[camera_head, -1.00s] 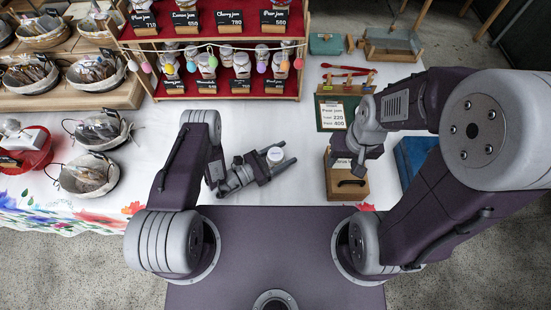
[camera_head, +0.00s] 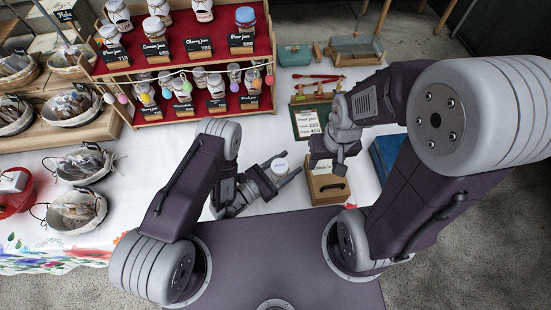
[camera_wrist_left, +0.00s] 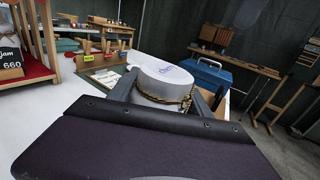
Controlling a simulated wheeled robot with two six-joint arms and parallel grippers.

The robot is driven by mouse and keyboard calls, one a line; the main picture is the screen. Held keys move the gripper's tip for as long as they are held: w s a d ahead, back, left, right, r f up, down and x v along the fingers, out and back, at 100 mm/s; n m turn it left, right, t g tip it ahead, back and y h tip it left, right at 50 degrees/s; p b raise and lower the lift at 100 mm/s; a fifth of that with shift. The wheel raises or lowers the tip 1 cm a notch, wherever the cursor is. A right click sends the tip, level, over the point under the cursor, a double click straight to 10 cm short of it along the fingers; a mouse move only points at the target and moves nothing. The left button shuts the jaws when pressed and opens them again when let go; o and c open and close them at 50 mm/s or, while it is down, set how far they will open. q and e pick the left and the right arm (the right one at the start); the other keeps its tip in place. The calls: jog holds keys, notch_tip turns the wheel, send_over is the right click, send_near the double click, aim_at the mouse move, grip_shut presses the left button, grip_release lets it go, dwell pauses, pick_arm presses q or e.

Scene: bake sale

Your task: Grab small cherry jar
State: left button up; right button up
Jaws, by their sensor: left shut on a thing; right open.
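A small jar with a white lid (camera_head: 280,166) is held between the fingers of my left gripper (camera_head: 290,164), above the white tablecloth in front of the shelf. In the left wrist view the pale lid (camera_wrist_left: 165,72) has small purple writing, too small to read surely, and a gold-coloured string around its neck. The two dark fingers sit on either side of it, and the jar's lower part is hidden. My right gripper (camera_head: 330,163) is open and empty over a wooden box.
A red two-tier shelf (camera_head: 200,68) with several jars and price cards stands behind, to the left. The wooden box (camera_head: 327,187), a price board (camera_head: 308,121) and a blue box (camera_head: 384,153) are right of the held jar. Baskets (camera_head: 78,210) stand left; cloth between is clear.

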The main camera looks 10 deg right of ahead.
pick_arm(q)
jog(key=s+d+r+p, duration=0.1)
jog(key=p, duration=0.3)
jog(key=s+d+r+p, duration=0.1)
jog(key=p, duration=0.4)
jog(key=shift+s+d+r, duration=0.2)
jog(key=shift+d+r, duration=0.1)
jog(key=shift+d, duration=0.1)
